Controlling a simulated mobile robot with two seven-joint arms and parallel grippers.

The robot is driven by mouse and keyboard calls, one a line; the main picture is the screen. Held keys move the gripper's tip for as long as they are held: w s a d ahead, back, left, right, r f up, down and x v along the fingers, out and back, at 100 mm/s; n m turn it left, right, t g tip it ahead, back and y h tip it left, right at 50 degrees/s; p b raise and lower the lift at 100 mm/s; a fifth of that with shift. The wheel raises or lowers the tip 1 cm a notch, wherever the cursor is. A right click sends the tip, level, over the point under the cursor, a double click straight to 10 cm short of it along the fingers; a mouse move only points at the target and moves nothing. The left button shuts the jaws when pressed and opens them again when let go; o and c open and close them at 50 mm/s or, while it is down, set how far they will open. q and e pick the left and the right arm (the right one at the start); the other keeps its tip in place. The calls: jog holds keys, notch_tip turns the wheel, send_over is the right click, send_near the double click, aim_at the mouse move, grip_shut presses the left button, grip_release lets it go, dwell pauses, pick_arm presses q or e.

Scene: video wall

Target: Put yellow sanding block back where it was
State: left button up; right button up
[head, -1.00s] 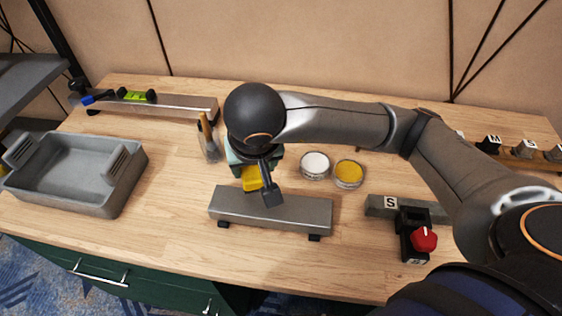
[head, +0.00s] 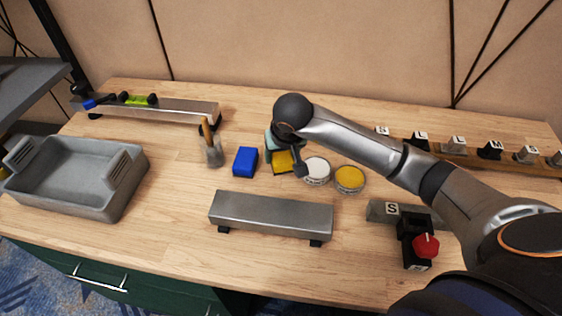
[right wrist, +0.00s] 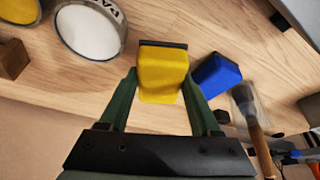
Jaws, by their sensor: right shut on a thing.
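My right gripper (right wrist: 160,92) is shut on the yellow sanding block (right wrist: 162,70), with one green finger on each side in the right wrist view. In the head view the yellow block (head: 283,163) is partly covered by my right gripper. It is between a blue block (head: 245,161) and a tin with white contents (head: 316,170). Whether the yellow block touches the table is unclear. The blue block also shows in the right wrist view (right wrist: 216,76), close beside the yellow one. My left gripper is out of view.
A tin with yellow contents (head: 349,179) stands right of the white one. A brush in a jar (head: 213,150) is left of the blue block. A raised steel bar (head: 270,215) lies in front. A grey tray (head: 75,170) stands left. A red-knobbed device (head: 424,246) is at right.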

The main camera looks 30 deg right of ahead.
aim_at(281, 164)
jog(key=shift+a+f, duration=0.1)
jog(key=shift+f, duration=1.3)
jog(key=shift+f, duration=0.2)
jog(key=o, duration=1.3)
jog(key=shift+r, duration=0.15)
jog(key=shift+s+r, duration=0.1)
jog(key=shift+r, duration=0.2)
jog(key=v, duration=1.1)
jog(key=shift+r+p, duration=0.25)
jog(key=shift+p, duration=0.15)
jog(key=shift+s, duration=0.15)
